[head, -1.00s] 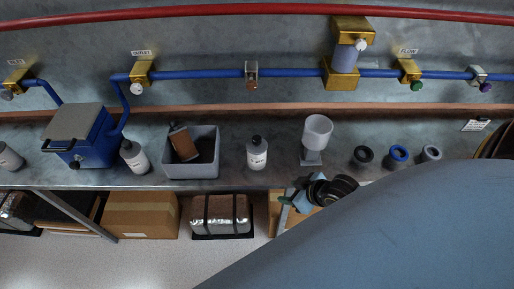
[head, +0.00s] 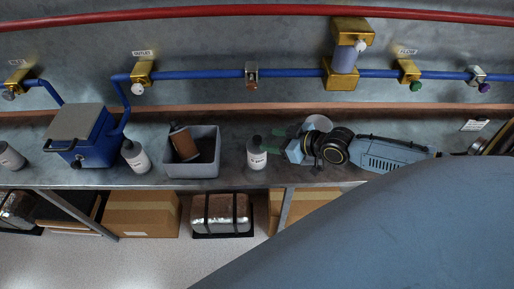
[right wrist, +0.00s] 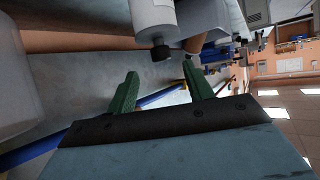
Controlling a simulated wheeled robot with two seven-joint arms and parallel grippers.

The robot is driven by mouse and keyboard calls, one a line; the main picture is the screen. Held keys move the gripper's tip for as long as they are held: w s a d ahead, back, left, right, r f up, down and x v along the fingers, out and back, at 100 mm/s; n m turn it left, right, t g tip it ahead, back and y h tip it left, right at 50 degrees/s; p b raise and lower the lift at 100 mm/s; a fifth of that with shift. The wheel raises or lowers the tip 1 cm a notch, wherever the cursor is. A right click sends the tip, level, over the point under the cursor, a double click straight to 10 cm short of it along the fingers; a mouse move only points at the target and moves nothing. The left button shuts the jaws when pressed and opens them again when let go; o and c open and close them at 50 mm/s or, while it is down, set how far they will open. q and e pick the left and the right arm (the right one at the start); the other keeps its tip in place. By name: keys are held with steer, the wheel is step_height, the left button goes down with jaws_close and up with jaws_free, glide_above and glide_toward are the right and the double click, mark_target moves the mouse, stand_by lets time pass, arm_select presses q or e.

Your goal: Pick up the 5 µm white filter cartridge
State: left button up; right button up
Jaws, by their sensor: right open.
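A white cartridge with a black cap (head: 257,154) stands on the metal bench in the head view, just right of the grey bin; its small label is too small to read. In the right wrist view, a white cylinder with a dark cap (right wrist: 154,20) lies beyond the open fingers (right wrist: 160,88), with nothing gripped. My left gripper is out of view.
The grey bin (head: 192,172) holds a brown cartridge (head: 183,142). A white cup (head: 319,122) is partly hidden behind my right gripper. A blue box (head: 88,140) stands at left. A blue pipe (head: 200,74) with brass fittings runs along the wall.

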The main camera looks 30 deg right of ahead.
mark_target(260, 139)
steer(key=shift+x, duration=3.45)
steer(key=shift+r, duration=0.1)
jaws_close()
